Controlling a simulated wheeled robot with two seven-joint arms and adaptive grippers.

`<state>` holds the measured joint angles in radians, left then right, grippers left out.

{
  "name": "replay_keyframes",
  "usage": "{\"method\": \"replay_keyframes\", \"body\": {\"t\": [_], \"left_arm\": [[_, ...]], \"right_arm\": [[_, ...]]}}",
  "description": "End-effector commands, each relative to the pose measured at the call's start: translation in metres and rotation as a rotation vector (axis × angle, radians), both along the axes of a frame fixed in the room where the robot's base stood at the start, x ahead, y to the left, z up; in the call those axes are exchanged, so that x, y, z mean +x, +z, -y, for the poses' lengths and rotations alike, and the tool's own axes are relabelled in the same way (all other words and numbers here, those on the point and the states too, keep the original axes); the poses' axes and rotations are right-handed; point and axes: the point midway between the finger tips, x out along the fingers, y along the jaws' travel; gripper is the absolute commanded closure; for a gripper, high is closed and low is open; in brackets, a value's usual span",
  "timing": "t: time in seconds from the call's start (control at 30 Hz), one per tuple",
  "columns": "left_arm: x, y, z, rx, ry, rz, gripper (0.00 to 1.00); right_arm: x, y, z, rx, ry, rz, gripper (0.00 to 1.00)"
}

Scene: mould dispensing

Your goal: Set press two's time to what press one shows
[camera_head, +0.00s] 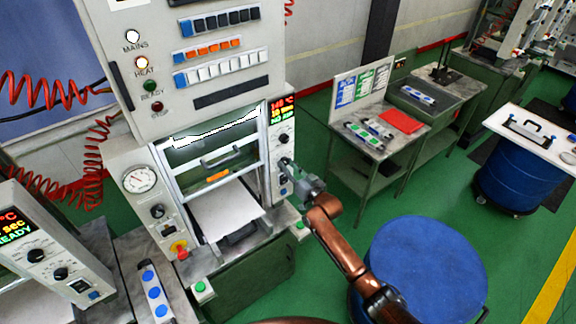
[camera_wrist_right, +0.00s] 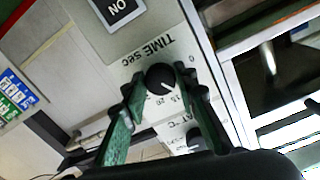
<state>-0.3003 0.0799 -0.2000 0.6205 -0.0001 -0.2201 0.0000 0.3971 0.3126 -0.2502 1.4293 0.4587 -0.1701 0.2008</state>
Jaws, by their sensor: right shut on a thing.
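The middle press has a side panel with a lit display (camera_head: 283,109), its top line seeming to read 140 °C; the lower lines are too small to read surely. My right gripper (camera_head: 288,168) is at this panel, below the upper knob (camera_head: 284,139). In the right wrist view the gripper (camera_wrist_right: 163,88) is shut on the black time knob (camera_wrist_right: 159,77), beside the printed "TIME sec". The knob's white mark points to the lower right. My left gripper is out of view.
A second knob (camera_wrist_right: 196,138) and an ON switch (camera_wrist_right: 121,10) lie near the time knob. A blue drum (camera_head: 425,265) stands right of the press, close to my right arm. A grey table (camera_head: 375,150) holds a red sheet. Green floor between is free.

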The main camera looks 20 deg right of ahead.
Motion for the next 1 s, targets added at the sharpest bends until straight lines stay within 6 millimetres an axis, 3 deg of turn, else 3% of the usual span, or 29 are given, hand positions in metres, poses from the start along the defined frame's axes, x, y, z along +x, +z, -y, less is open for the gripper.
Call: {"method": "replay_keyframes", "body": {"t": [0.4,0.43,0.5,0.67,1.0], "left_arm": [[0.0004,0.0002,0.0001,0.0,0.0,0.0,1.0],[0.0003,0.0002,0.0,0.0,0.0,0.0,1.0],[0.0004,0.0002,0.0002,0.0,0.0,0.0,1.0],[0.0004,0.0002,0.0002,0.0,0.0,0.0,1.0],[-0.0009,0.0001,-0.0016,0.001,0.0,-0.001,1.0]], "right_arm": [[0.0001,0.0003,0.0007,0.007,-0.001,-0.002,0.97],[0.0001,0.0003,0.0007,0.007,-0.001,-0.002,0.71],[0.0001,0.0004,0.0006,0.007,-0.001,-0.002,0.66],[0.0002,0.0003,0.0001,0.006,0.0,-0.002,0.56],[-0.0038,-0.0002,0.0013,0.006,0.0,-0.002,0.56]]}}
